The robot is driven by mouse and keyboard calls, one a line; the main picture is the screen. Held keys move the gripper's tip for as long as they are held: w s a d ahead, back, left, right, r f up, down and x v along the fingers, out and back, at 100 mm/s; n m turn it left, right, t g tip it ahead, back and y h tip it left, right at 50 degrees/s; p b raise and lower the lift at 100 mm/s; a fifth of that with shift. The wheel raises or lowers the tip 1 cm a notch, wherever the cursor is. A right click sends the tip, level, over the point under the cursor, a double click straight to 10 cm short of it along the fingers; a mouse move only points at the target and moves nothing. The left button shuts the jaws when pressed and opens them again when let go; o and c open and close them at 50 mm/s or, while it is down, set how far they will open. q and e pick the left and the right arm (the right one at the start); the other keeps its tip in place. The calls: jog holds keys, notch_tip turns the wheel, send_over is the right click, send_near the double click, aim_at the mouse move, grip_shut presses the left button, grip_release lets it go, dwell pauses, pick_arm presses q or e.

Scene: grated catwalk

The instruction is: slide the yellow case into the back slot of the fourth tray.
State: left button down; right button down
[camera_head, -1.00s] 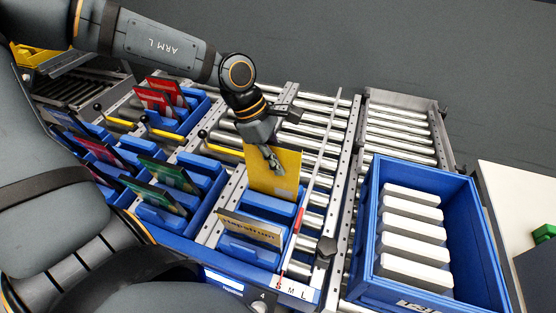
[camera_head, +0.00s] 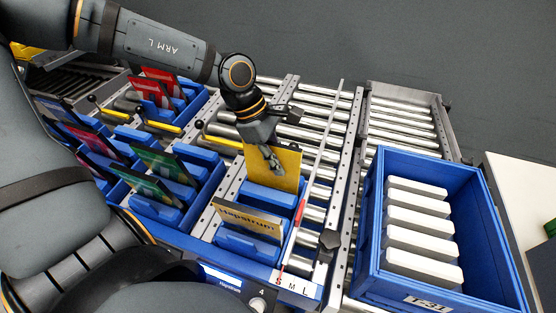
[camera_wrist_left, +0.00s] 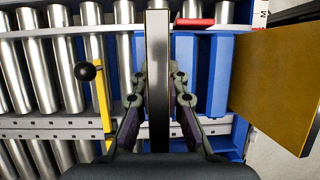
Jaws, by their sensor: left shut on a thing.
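My left gripper (camera_head: 272,157) is shut on the upper part of the yellow case (camera_head: 288,168), held upright at the back of the fourth tray (camera_head: 268,198). In the left wrist view the held case (camera_wrist_left: 158,70) shows edge-on between the fingers, beside the blue blocks of the tray (camera_wrist_left: 215,75). The case's lower edge meets the rear blue block in the head view; I cannot tell whether it is inside the back slot. A tan case with lettering (camera_head: 248,222) leans in the front slot and shows at right in the wrist view (camera_wrist_left: 285,85). My right gripper is not in view.
Blue trays with green (camera_head: 165,163) and red cases (camera_head: 158,84) stand to the left. A blue crate (camera_head: 375,215) with several white boxes is at right. A thin rod with a red part (camera_head: 301,212) runs along the fourth tray's right side. Bare rollers lie behind.

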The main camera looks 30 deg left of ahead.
aim_at(281, 145)
pick_arm(q)
jog(key=shift+f+b, duration=0.65)
jog(key=shift+f, duration=0.15)
jog(key=c, duration=1.3)
grip_release()
jog(key=o, duration=0.4)
jog(key=shift+r, duration=0.2)
jog(key=shift+r+p, duration=3)
jog(key=shift+r, duration=0.9)
